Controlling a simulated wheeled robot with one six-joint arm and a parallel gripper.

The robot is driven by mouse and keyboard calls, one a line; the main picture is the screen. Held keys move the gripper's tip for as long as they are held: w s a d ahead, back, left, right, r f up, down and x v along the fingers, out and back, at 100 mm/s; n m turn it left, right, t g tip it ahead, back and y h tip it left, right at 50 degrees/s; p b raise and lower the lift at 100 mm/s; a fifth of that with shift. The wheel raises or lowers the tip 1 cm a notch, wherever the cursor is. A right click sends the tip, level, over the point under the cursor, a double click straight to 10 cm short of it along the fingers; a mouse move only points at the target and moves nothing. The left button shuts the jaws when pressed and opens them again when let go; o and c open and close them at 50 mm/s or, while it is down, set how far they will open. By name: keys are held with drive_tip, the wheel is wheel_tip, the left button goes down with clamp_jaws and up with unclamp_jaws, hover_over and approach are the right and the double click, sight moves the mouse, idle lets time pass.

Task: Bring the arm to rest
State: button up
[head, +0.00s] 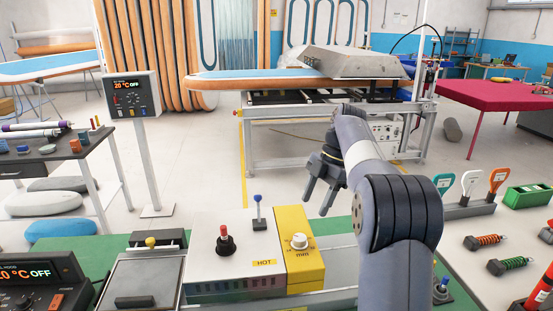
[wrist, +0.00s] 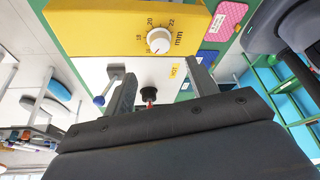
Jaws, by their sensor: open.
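My arm reaches up and forward from the lower right in the head view. My gripper (head: 322,187) hangs in the air at the middle of that view, fingers pointing down and left. Its two fingers are apart with nothing between them. It is above and behind the hot machine with the yellow panel (head: 306,258), apart from it. In the wrist view my gripper's fingers (wrist: 160,92) show apart, with the yellow panel (wrist: 100,30) and its white dial beyond them. The tips do not appear to touch anything.
The white box (head: 205,262) with a red-black knob (head: 225,242) and a blue-tipped lever (head: 257,205) stands near. A control post (head: 133,95) is left. A board press (head: 350,65) stands behind. Handled tools (head: 470,190) stand at right. Open floor lies between the bench and press.

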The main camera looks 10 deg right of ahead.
sight(300, 237)
drive_tip(key=x, duration=1)
